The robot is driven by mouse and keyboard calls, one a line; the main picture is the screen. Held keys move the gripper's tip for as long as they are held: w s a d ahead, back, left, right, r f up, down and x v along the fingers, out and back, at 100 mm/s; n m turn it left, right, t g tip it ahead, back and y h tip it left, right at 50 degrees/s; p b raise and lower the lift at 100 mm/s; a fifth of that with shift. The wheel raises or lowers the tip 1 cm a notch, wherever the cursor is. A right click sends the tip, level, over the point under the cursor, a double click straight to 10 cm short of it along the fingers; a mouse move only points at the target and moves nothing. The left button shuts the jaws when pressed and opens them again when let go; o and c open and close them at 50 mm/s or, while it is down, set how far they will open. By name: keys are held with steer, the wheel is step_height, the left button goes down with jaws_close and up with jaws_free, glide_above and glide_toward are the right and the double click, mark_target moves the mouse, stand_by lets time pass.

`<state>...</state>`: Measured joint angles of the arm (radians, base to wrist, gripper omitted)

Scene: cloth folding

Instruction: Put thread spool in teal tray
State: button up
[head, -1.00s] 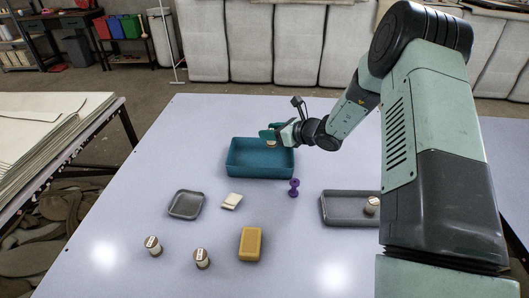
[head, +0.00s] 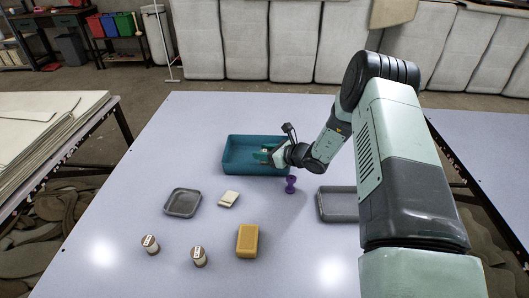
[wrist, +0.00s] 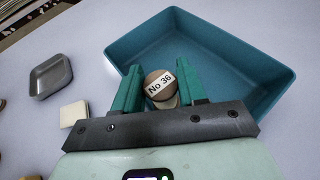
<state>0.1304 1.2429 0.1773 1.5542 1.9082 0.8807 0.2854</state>
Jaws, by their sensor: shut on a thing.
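The teal tray (head: 236,168) lies on the table at the back middle, and it fills the upper right of the wrist view (wrist: 262,62). My gripper (head: 266,154) is at the tray's right part in the head view. In the wrist view my gripper (wrist: 160,88) is shut on a thread spool (wrist: 159,86) with a label reading "No 36". The spool shows between the green fingers, over the tray's near edge. Whether it touches the tray cannot be told. Two other spools (head: 150,244) (head: 199,256) stand at the front left of the table.
A small grey tray (head: 182,203), a cream block (head: 228,199) and a yellow block (head: 247,240) lie in front of the teal tray. A purple spool-like piece (head: 290,185) stands near its right front corner. A larger grey tray (head: 336,205) is at the right, partly hidden by my arm.

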steer(key=shift+f, duration=0.1)
steer(key=shift+f, duration=0.5)
steer(key=o, duration=1)
steer(key=shift+r, duration=0.45)
steer(key=v, duration=1.2)
steer(key=shift+r, duration=0.15)
